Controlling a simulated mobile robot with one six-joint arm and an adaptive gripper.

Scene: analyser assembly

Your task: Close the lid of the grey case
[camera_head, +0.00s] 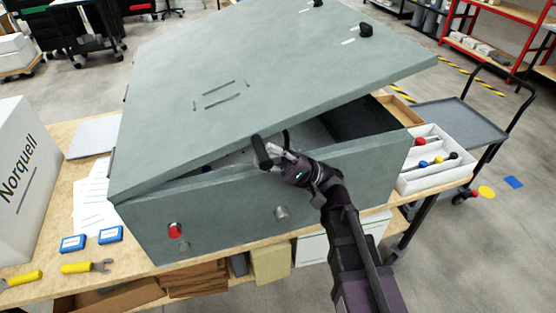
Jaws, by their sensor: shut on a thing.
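The grey case (210,222) stands on the wooden workbench with its front facing me. Its lid (185,95) is partly open and slanted, with a gap that widens to the right, where the dark inside shows. The lid carries slots and two black fittings near its far right side. My gripper (274,146) is at the middle of the lid's front edge, just above the case's front wall. It is shut on the lid's edge, though the exact contact is partly hidden by the fingers. A red button (175,230) and a metal lock (281,213) are on the front.
A white tray (408,184) with coloured knobs is close to the case's right side. A white Norquell box (22,190), papers, blue boxes (73,243) and yellow tools (88,267) lie to the left. A trolley (455,122) stands behind right.

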